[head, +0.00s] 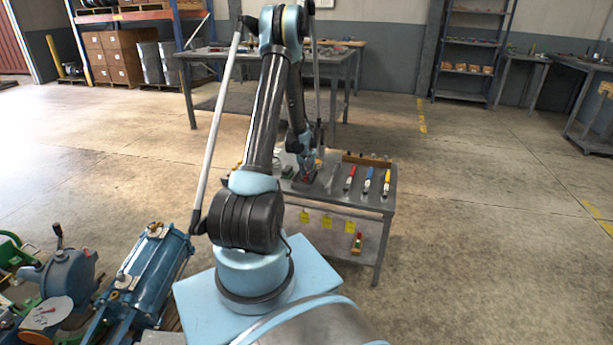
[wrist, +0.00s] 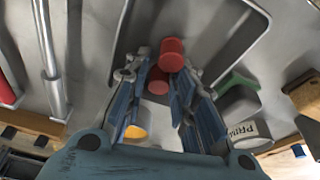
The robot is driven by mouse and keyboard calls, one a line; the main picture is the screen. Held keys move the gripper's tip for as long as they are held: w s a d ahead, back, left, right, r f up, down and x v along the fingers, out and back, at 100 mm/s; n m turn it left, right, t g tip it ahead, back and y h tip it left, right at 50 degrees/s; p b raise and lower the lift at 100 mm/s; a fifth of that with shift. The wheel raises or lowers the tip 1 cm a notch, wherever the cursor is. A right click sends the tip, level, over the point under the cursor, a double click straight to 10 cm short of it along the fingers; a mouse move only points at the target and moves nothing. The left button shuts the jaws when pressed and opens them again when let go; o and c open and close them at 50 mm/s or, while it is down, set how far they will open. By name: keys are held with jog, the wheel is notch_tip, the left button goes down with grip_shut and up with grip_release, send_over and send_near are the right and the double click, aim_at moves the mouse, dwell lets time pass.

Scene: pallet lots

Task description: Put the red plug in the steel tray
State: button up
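In the wrist view the red plug (wrist: 172,46) shows as two red rounded parts just beyond and between my fingertips. I cannot tell whether the nearer red part is a second piece or a reflection. It appears within the raised outline of the steel tray (wrist: 212,28); whether it touches the tray floor is unclear. My gripper (wrist: 160,76) points down with its blue-padded fingers apart, and a gap shows beside the plug. In the head view my gripper (head: 307,160) is low over the bench, with a small red patch under it.
The metal bench (head: 335,200) also holds red, blue and yellow-handled tools (head: 368,181) at right and a wooden strip (head: 366,160) behind. In the wrist view, a labelled grey container (wrist: 243,115) stands close right of my fingers, and a yellow piece (wrist: 135,132) lies near the left finger.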

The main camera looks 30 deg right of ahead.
jog(key=v, duration=1.2)
jog(key=s+a+r+n, duration=0.1)
jog(key=s+a+r, duration=0.3)
jog(key=a, duration=0.5)
jog(key=s+a+r+n, duration=0.1)
jog(key=a+r+n, duration=0.1)
jog(key=a+r, duration=0.6)
jog(key=s+a+r+n, duration=0.1)
jog(key=s+a+r, duration=0.2)
jog(key=a, duration=0.8)
jog(key=s+a+f+n+y, duration=0.1)
jog(key=s+a+f+n, duration=0.1)
jog(key=s+a, duration=0.6)
jog(key=s+a+f+n, duration=0.2)
jog(key=s+a, duration=0.6)
jog(key=s, duration=0.5)
jog(key=shift+s+a+y, duration=0.35)
jog(key=shift+y, duration=0.05)
jog(key=shift+f, duration=0.1)
jog(key=shift+w+f, duration=0.2)
jog(key=shift+w, duration=0.2)
